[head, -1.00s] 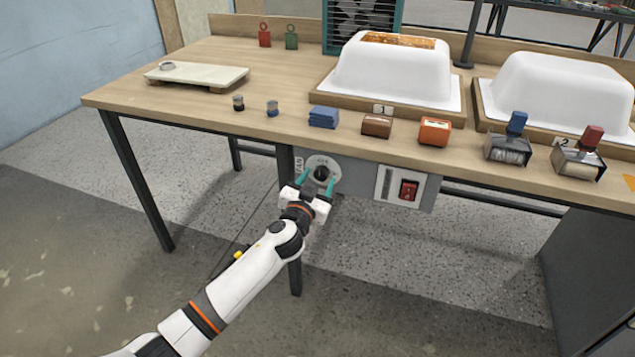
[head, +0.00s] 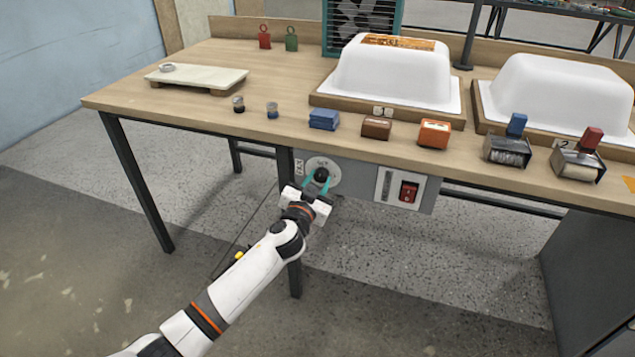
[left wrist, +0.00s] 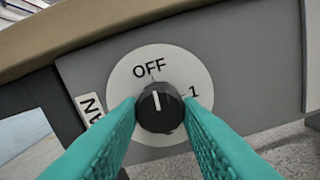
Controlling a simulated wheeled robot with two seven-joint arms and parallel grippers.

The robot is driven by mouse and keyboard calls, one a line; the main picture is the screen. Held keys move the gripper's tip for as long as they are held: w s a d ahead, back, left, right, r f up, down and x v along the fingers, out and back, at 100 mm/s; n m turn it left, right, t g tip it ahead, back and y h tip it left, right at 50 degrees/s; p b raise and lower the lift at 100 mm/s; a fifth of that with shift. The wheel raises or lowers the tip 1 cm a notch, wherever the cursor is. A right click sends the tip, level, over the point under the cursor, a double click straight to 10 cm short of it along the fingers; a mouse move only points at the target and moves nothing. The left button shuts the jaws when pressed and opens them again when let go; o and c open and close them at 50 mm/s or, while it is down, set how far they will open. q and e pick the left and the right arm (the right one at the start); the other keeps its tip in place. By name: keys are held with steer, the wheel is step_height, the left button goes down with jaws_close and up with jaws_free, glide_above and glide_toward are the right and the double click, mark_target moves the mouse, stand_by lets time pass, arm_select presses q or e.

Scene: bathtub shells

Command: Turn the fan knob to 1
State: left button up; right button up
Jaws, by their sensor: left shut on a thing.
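The fan knob (left wrist: 160,107) is a round black knob with a white pointer line, on a pale round dial (left wrist: 180,68) marked OFF at the top and 1 at the right. Its pointer line points up toward OFF, tilted slightly left. My left gripper (head: 318,181) is shut on the knob, with one teal fingertip on each side of it. In the head view the knob (head: 321,174) shows between the fingertips on the grey panel under the table edge. My right gripper is not in view.
A red rocker switch (head: 409,191) sits on the same panel, right of the dial. The wooden table (head: 215,130) above holds blocks, two rollers and white tub shells (head: 395,75). The fan (head: 362,25) stands at the back. The floor left of my arm is clear.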

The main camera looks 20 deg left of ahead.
arm_select(q)
steer(key=shift+m, duration=1.1)
steer(key=shift+r+m+p, duration=0.1)
steer(key=shift+m+p, duration=0.25)
steer(key=shift+m, duration=0.95)
steer(key=m+p, duration=0.1)
steer(key=m, duration=0.2)
steer(key=shift+m, duration=0.3)
steer(key=m, duration=0.4)
steer(key=shift+m+p, duration=0.3)
steer(key=shift+p, duration=0.05)
steer(key=shift+m+p, duration=0.4)
steer(key=shift+m, duration=1.6)
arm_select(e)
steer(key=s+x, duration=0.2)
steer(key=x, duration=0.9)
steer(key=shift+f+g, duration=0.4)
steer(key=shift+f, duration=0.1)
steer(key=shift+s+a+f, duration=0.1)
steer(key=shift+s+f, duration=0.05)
arm_select(q)
steer(key=o, duration=1)
